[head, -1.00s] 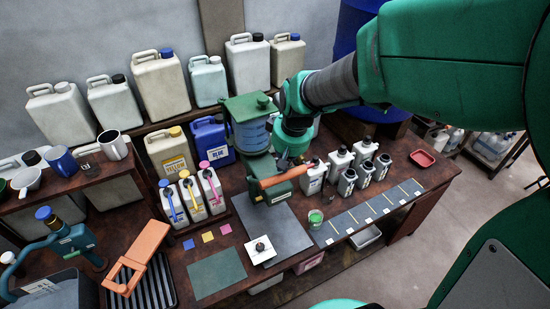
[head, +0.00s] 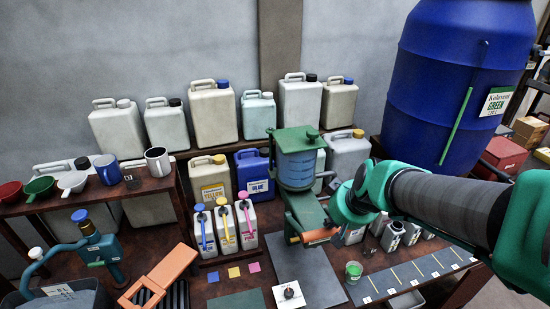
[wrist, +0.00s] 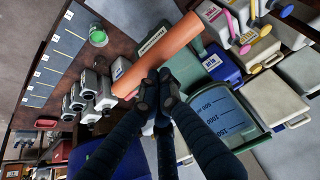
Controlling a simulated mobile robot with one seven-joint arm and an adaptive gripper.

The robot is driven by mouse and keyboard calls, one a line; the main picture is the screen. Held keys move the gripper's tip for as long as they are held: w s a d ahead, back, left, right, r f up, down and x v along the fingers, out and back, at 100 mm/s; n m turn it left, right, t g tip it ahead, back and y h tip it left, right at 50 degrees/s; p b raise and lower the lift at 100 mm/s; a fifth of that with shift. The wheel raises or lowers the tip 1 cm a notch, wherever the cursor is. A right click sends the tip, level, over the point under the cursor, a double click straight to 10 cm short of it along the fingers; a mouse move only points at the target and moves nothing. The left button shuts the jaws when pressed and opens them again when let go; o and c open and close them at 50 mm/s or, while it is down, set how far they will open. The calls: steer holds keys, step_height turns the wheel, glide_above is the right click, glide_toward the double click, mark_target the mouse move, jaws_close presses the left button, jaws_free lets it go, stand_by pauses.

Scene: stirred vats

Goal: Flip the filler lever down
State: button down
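The filler (head: 297,165) is a green machine with a blue, graduated tank, standing on the bench in the head view. Its lever (head: 318,236) is a thick orange bar low on its front, lying nearly level in the picture. In the wrist view the orange lever (wrist: 165,55) runs diagonally just past my fingertips, and the tank (wrist: 215,112) is to their right. My gripper (wrist: 157,80) has its dark fingers brought together with no clear gap, right at the lever's side. Whether they touch it is unclear. In the head view my arm hides the gripper.
White sample bottles (head: 392,236) stand right of the filler, partly behind my arm. A green cup (head: 354,271) is at the front. Three small jugs (head: 225,228) and yellow and blue canisters (head: 254,174) stand left. A large blue drum (head: 455,80) is at the back right.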

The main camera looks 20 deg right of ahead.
steer(key=shift+s+f+b, duration=0.45)
steer(key=shift+f+b, duration=0.1)
steer(key=shift+f, duration=0.15)
steer(key=shift+s+f+b, duration=0.4)
steer(key=shift+f+b, duration=0.1)
steer(key=shift+f, duration=0.2)
steer(key=shift+s+f+b, duration=0.45)
steer(key=shift+f+b, duration=0.1)
steer(key=shift+f, duration=0.15)
steer(key=shift+r, duration=0.15)
steer(key=p+v, duration=0.4)
steer(key=v, duration=0.8)
steer(key=shift+r, duration=0.45)
